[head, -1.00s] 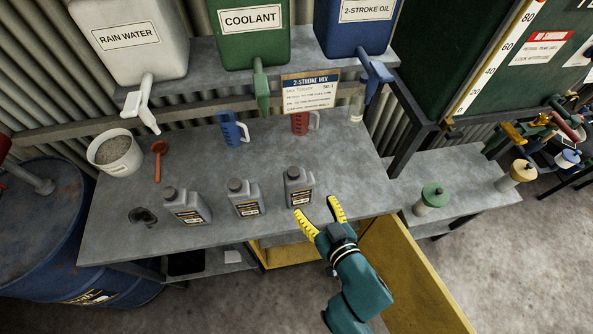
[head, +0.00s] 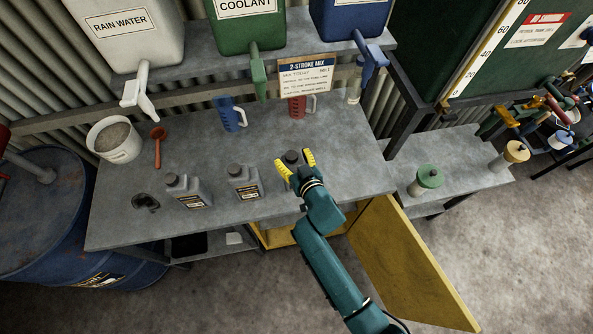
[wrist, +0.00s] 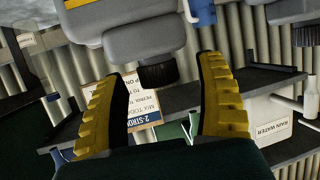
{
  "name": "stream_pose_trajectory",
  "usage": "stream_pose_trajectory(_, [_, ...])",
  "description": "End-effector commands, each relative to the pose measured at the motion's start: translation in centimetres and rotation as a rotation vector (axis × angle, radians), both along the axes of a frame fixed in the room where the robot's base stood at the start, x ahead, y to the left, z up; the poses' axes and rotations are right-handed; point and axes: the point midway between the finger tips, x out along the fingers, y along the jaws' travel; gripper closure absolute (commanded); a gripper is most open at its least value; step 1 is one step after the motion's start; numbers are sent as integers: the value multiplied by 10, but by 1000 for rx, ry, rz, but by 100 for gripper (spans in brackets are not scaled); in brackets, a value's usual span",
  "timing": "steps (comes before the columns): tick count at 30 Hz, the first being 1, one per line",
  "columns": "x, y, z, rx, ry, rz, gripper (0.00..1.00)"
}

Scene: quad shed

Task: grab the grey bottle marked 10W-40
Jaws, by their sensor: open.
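Three grey bottles with dark caps stand on the grey bench: a left one (head: 187,190), a middle one (head: 243,182) and a right one (head: 291,157), mostly hidden behind my gripper. Their label print is too small to read, so I cannot tell which is marked 10W-40. My gripper (head: 295,162) is open, its yellow fingers at the right bottle's top, one on each side in the picture. In the wrist view, a grey bottle (wrist: 145,38) appears upside down, its black cap (wrist: 158,76) between the fingers (wrist: 160,75). I see no contact.
A blue jug (head: 231,116) and a red jug (head: 297,107) stand behind the bottles. A pale bucket (head: 115,141), a red scoop (head: 158,148) and a small dark object (head: 146,202) lie left. An open yellow cabinet door (head: 410,260) juts out below. Dispenser spouts hang above.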

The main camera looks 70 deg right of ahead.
Motion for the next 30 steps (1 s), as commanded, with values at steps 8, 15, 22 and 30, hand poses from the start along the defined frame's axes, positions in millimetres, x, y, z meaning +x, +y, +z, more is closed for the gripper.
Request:
stream_pose_trajectory(8, [7, -9, -6, 3, 2, -1, 29])
stream_pose_trajectory(15, [7, -9, -6, 2, 1, -1, 59])
stream_pose_trajectory(22, [7, -9, -6, 3, 2, -1, 100])
stream_pose_trajectory(30, [9, -10, 0, -7, -6, 0, 100])
